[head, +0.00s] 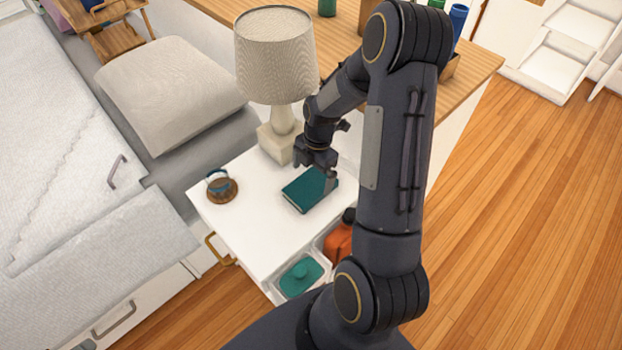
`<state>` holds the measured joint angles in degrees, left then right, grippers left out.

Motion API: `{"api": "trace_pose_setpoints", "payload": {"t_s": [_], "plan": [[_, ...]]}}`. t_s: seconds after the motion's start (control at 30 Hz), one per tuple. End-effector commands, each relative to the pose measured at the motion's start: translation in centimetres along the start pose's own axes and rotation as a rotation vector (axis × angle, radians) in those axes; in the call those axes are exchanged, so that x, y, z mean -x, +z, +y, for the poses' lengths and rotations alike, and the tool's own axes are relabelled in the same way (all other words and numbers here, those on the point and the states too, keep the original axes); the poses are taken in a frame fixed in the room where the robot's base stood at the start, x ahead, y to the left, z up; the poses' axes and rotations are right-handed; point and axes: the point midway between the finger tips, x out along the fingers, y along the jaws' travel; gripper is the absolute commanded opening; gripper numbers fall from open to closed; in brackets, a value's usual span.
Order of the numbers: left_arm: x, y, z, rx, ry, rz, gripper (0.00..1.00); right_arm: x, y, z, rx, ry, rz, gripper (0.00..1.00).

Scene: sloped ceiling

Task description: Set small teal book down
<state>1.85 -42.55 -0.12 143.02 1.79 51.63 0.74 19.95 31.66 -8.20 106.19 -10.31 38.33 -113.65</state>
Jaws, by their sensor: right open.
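The small teal book (307,190) lies flat on the white top of the nightstand (240,228), in the middle of the head view. My right gripper (315,172) is just above the far edge of the book, with its fingers pointing down. It is open, and one finger overlaps the book's right part in the picture. I cannot tell whether a finger touches the book. My left gripper is not in view.
A table lamp (276,55) stands right behind the book, close to my right arm. A mug on a round wooden coaster (222,190) sits to the left. An open compartment below holds a teal-lidded container (300,277) and an orange item (338,243). A bed with a pillow (168,90) is at left.

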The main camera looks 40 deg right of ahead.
Motion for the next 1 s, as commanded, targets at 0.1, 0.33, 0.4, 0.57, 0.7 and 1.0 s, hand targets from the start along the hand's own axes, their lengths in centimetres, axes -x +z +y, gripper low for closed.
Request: {"api": "trace_pose_setpoints", "payload": {"t_s": [0.1, 0.33, 0.4, 0.57, 0.7, 1.0], "plan": [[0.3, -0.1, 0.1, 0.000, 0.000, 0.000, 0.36, 3.0, 0.0, 0.1, 0.000, 0.005, -0.002, 1.00], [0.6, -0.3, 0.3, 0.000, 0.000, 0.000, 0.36, 7.1, 0.0, 0.1, 0.000, 0.004, -0.001, 1.00], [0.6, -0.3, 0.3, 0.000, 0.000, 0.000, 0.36, 7.8, 0.0, 0.1, 0.000, 0.002, 0.000, 1.00], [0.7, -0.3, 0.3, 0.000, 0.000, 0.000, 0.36, 9.5, -0.6, -0.2, -0.046, 0.018, 0.001, 1.00], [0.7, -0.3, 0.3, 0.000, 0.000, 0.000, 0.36, 13.0, -3.4, -1.4, -0.270, 0.094, 0.022, 1.00], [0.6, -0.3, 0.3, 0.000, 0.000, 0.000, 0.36, 19.9, -12.8, -8.7, -1.045, 0.266, 0.241, 1.00]]}}
